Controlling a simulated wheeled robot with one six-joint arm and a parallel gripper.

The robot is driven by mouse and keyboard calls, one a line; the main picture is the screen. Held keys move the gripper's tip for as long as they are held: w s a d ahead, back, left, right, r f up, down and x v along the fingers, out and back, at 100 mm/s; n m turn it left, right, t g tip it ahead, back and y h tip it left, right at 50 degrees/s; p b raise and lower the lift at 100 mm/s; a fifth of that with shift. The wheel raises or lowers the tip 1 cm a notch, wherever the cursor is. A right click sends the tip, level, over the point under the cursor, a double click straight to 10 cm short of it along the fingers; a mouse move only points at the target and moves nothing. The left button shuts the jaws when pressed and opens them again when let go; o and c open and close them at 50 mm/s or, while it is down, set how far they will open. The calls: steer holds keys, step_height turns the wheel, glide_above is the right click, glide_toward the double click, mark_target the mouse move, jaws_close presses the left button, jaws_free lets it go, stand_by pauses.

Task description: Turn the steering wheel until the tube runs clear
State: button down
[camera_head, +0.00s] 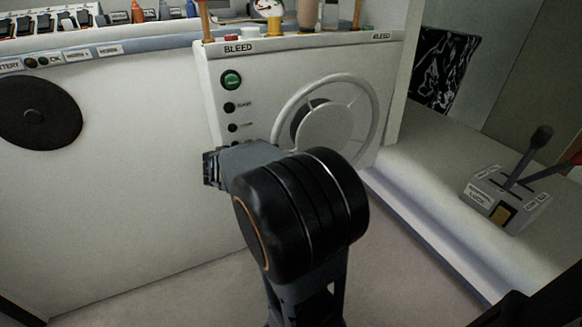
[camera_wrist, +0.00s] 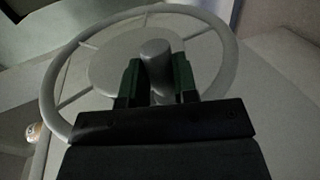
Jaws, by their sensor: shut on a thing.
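The light grey steering wheel (camera_head: 374,122) stands on the front of the white panel in the head view, its lower left covered by my arm. It also shows in the wrist view (camera_wrist: 51,93), with spokes and a broad centre disc. A grey rounded knob (camera_wrist: 154,58) stands up at the wheel in the wrist view. My gripper (camera_wrist: 156,82) is shut on this knob, one green finger on each side. In the head view the fingertips are hidden behind my arm. I cannot make out a clear view of the tube.
The panel (camera_head: 215,95) bears a "BLEED" label, a green button (camera_head: 231,80) and smaller dark buttons. Bottles and small parts stand along the top. A black disc (camera_head: 40,112) is on the left wall. A lever box (camera_head: 507,197) stands at right. The floor below is clear.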

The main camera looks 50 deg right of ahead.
steer(key=shift+s+f, duration=0.1)
steer(key=shift+f, duration=0.2)
steer(key=c, duration=0.9)
jaws_free()
steer(key=shift+r, duration=0.1)
steer(key=p+v, duration=0.2)
steer(key=v, duration=1.1)
steer(key=shift+a+r, duration=0.15)
steer(key=shift+a, duration=0.2)
